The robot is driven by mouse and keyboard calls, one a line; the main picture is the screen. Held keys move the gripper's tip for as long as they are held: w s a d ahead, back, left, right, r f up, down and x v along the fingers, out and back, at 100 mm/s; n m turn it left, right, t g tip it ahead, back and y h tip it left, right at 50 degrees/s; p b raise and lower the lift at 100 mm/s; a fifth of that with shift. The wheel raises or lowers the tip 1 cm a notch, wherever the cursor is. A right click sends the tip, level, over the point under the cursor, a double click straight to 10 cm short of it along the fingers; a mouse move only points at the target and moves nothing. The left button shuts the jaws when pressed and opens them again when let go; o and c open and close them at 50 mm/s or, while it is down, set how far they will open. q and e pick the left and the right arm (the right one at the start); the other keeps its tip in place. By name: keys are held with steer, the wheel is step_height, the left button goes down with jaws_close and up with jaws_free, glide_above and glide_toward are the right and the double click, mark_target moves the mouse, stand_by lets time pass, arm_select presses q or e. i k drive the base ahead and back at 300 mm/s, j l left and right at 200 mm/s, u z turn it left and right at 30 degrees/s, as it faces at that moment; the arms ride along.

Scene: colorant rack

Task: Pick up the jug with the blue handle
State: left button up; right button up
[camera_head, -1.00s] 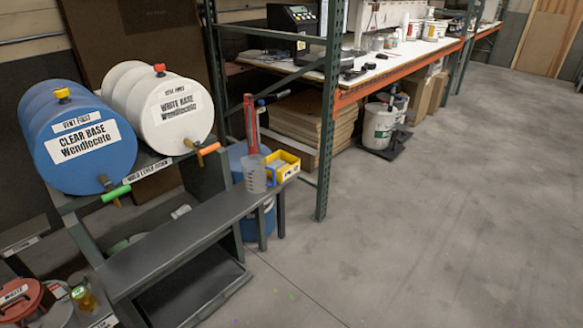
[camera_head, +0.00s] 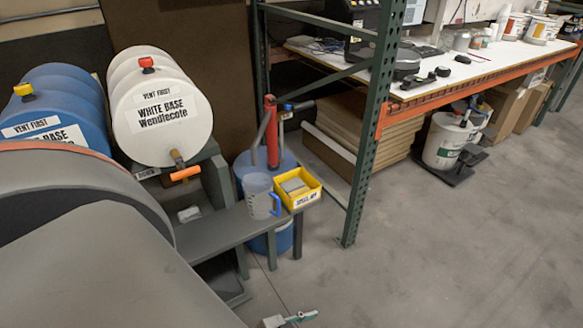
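The jug (camera_head: 257,194) is a clear, translucent measuring jug with a blue handle on its right side. It stands upright on the far right end of the grey bench shelf, next to a yellow bin. A large grey link of my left arm fills the lower left. A small grey and teal piece at the bottom edge looks like a fingertip of my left gripper (camera_head: 288,320). It is well below and apart from the jug, and most of the gripper is cut off. My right gripper is not in view.
The yellow bin (camera_head: 297,187) touches or nearly touches the jug's right side. A red hand pump (camera_head: 271,130) is behind the jug. A green rack post (camera_head: 368,150) stands to the right. The floor at right is clear.

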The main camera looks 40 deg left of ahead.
mark_target(257, 187)
steer(key=i+l+u, duration=0.1)
steer(key=i+u, duration=0.35)
steer(key=i+l+u, duration=0.45)
steer(key=i, duration=0.15)
steer(key=i+l+u, duration=0.1)
steer(key=u, duration=0.3)
steer(key=i+l+u, duration=0.2)
steer(key=u, duration=0.15)
steer(key=i+l+u, duration=0.15)
steer(key=u, duration=0.25)
steer(key=l, duration=0.1)
